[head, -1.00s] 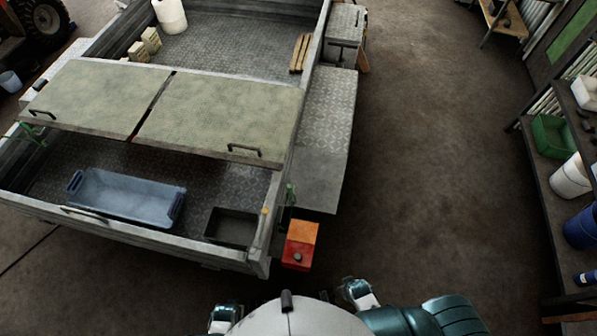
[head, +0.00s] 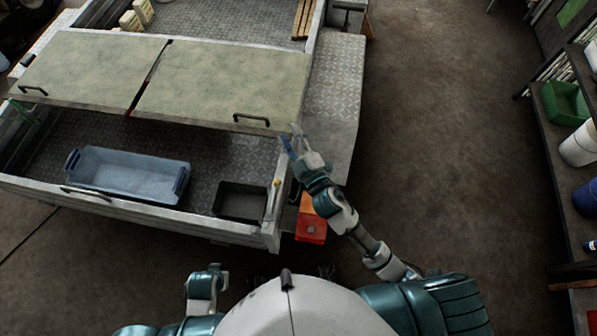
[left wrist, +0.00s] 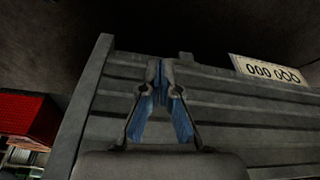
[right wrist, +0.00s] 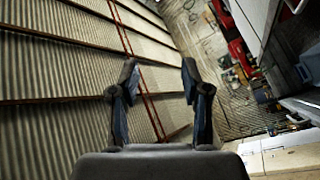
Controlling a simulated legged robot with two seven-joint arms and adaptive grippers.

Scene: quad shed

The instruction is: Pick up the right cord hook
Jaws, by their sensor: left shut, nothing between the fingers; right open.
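In the head view, my right gripper (head: 292,138) is open and empty. It is over the right side of the trailer, by the right end of the lid panel. It also shows open in the right wrist view (right wrist: 160,72), with nothing between its fingers. A small green piece, perhaps the right cord hook, was at the trailer's right front corner; my right forearm now mostly hides that spot. Another green piece (head: 26,112), perhaps a cord hook, shows at the trailer's left side. My left gripper (left wrist: 161,70) is shut and empty in front of grey ribbed panels.
The right lid panel (head: 220,85) has a dark handle (head: 251,119). A blue tub (head: 130,175) and dark tray (head: 240,202) sit in the trailer bed. An orange-red lamp (head: 311,228) is at the corner. The floor to the right is clear up to the shelves.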

